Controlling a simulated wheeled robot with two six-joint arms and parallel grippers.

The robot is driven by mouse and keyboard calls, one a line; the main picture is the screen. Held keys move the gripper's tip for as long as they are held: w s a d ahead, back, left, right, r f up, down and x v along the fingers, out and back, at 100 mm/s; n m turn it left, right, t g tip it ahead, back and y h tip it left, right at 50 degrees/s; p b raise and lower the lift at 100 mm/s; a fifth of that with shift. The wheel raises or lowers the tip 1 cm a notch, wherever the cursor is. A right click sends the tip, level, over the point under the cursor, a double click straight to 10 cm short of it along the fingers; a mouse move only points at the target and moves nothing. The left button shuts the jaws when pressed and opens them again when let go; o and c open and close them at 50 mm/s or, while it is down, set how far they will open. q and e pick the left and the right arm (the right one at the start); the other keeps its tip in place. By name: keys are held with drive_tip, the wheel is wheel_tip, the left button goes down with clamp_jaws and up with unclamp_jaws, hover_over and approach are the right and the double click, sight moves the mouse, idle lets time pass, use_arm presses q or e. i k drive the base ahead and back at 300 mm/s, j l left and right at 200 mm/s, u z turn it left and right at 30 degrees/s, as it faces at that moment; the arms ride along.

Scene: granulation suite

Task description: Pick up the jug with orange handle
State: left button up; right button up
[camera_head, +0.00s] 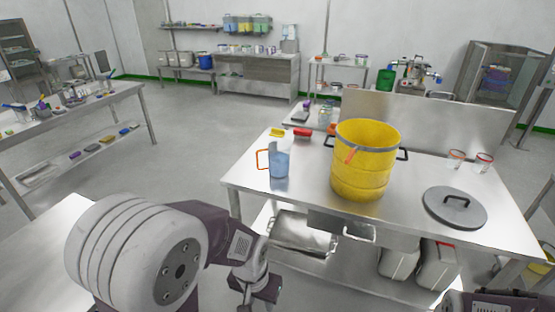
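The jug with the orange handle (279,162) stands upright on the steel table, near its left end. It is clear blue, and its orange handle points left. My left gripper (259,296) is low at the bottom of the view, in front of the table and below the jug, well apart from it. Its fingers are small and partly cut off by the frame edge, so I cannot tell if they are open. Part of my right arm shows at the bottom right corner; its gripper is out of view.
On the steel table (300,187), a large yellow drum (362,165) stands right of the jug. A grey lid (455,207) lies further right, near glass beakers (484,161). A red item (302,133) lies behind the jug. The table's front left corner is clear.

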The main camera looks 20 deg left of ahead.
sight(273, 159)
drive_tip(key=i+j, duration=0.2)
drive_tip(key=i, duration=0.25)
drive_tip(key=i+j+u, duration=0.1)
drive_tip(key=i, duration=0.4)
drive_tip(key=i+j, duration=0.25)
drive_tip(key=i, duration=0.2)
